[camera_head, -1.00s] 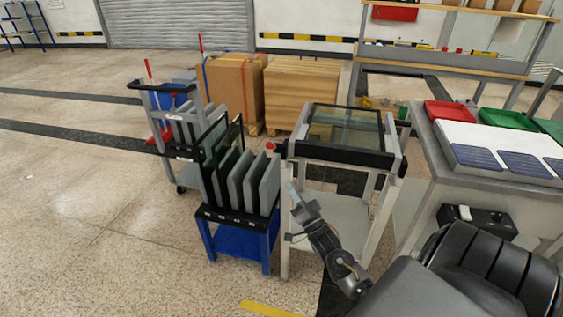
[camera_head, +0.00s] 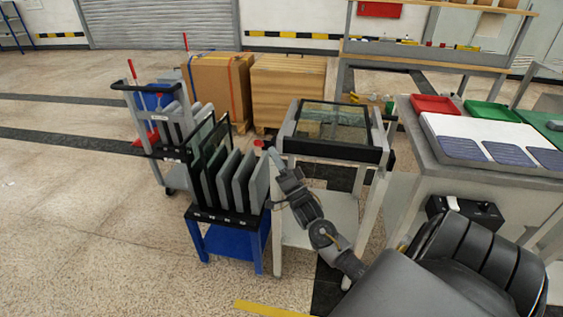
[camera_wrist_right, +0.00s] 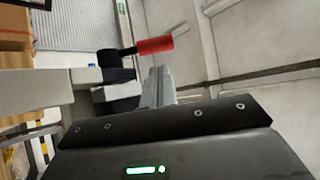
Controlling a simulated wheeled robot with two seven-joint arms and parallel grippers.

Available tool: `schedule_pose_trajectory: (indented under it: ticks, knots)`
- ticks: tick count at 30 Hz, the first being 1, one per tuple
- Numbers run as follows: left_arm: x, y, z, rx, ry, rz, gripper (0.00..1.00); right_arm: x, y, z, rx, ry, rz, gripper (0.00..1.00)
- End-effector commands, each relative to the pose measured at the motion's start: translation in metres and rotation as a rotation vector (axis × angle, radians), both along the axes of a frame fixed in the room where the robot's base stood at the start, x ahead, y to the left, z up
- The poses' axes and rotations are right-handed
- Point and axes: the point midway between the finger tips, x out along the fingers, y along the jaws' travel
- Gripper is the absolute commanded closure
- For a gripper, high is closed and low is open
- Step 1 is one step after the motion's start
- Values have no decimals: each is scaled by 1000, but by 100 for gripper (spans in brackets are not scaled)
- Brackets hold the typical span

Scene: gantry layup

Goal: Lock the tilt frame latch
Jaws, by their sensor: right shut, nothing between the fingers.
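The tilt frame (camera_head: 330,153) is a light stand with a dark-edged glass panel on top, right of centre in the head view. Its latch handle, a red grip (camera_head: 259,143), sticks out at the upper left corner. In the right wrist view the red grip (camera_wrist_right: 155,45) lies sideways on a black pivot, just beyond my fingers. My right gripper (camera_head: 273,156) is shut and empty, close below and to the right of the grip in the head view. Its fingers also show in the wrist view (camera_wrist_right: 158,86); contact with the handle cannot be told. My left gripper is not in view.
A blue-legged rack (camera_head: 230,243) with several upright grey panels stands close left of the frame. A cart (camera_head: 160,150) is behind it. A worktable (camera_head: 425,150) with red and green trays stands right. Wooden crates (camera_head: 288,90) are behind. The left floor is clear.

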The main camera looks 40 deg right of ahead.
Motion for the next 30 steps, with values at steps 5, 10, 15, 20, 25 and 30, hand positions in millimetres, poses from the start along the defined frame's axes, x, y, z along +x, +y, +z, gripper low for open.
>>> schedule_pose_trajectory:
  ticks: [5,10,15,20,25,30]
  knots:
    - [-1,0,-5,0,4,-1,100,20,-1,18,0,-1,0,100]
    - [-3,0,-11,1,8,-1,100,30,-2,24,0,1,1,100]
    - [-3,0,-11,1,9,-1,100,32,-2,25,0,3,0,100]
    - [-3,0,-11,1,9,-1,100,32,-2,25,0,1,0,100]
    - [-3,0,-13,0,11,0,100,32,-2,24,-4,-2,1,100]
    - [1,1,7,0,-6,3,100,38,8,21,-28,-21,16,100]
